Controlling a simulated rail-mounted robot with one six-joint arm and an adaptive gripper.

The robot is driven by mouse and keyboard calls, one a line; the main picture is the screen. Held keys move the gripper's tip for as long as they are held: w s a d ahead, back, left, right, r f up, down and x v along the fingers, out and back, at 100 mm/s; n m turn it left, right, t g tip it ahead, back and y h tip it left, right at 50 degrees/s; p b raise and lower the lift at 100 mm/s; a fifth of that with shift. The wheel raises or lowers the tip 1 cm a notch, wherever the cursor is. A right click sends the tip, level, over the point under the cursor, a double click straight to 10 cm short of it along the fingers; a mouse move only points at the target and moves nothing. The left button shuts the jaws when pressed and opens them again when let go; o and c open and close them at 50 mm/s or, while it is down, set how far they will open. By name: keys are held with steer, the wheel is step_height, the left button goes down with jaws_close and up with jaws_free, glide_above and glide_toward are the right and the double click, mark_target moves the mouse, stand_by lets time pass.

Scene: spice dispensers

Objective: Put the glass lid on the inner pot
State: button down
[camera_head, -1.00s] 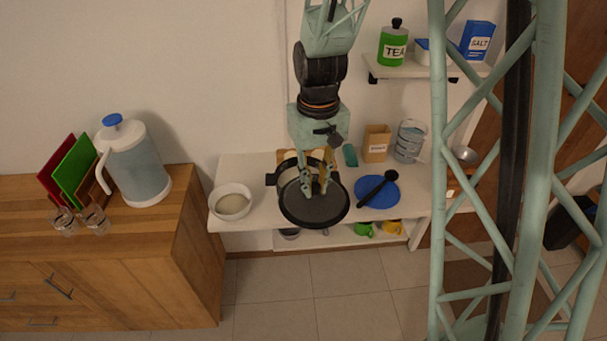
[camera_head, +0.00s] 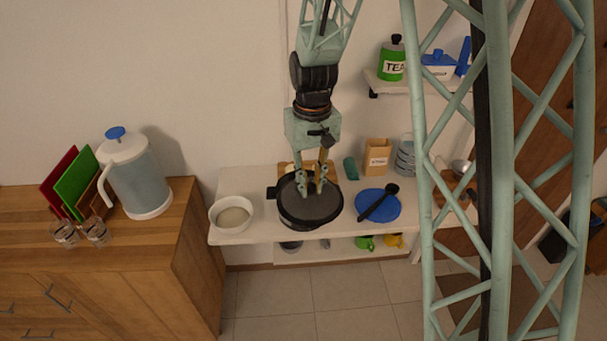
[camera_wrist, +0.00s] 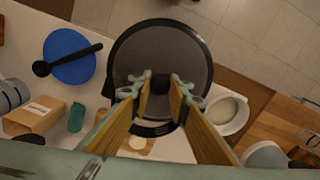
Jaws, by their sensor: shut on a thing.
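The glass lid (camera_head: 318,207) is a dark, see-through disc with a black rim. It is over the inner pot (camera_head: 272,193), which is black with a side handle, and hides most of it. In the wrist view the lid (camera_wrist: 162,45) fills the upper middle, and part of a dark rim (camera_wrist: 152,131) shows past its lower edge. My gripper (camera_head: 313,190) points down, with its fingers closed on the lid's dark knob; the gripper (camera_wrist: 160,83) also shows in the wrist view. I cannot tell whether the lid touches the pot.
A white bowl (camera_head: 232,214) stands left of the pot on the white counter. A blue plate (camera_head: 386,208) with a black ladle (camera_head: 377,204) lies to the right. A brown box (camera_head: 377,158) and a teal item (camera_head: 351,168) stand behind.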

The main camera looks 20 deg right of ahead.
steer(key=w, duration=0.9)
steer(key=shift+d+f+p, duration=0.3)
steer(key=shift+d+f, duration=0.05)
steer(key=shift+f, duration=0.05)
steer(key=shift+w+f, duration=0.2)
steer(key=shift+f, duration=0.7)
steer(key=shift+w+f, duration=0.15)
steer(key=shift+f, duration=0.75)
steer(key=c, duration=2.5)
jaws_free()
steer(key=shift+o, duration=0.2)
steer(key=shift+r, duration=0.1)
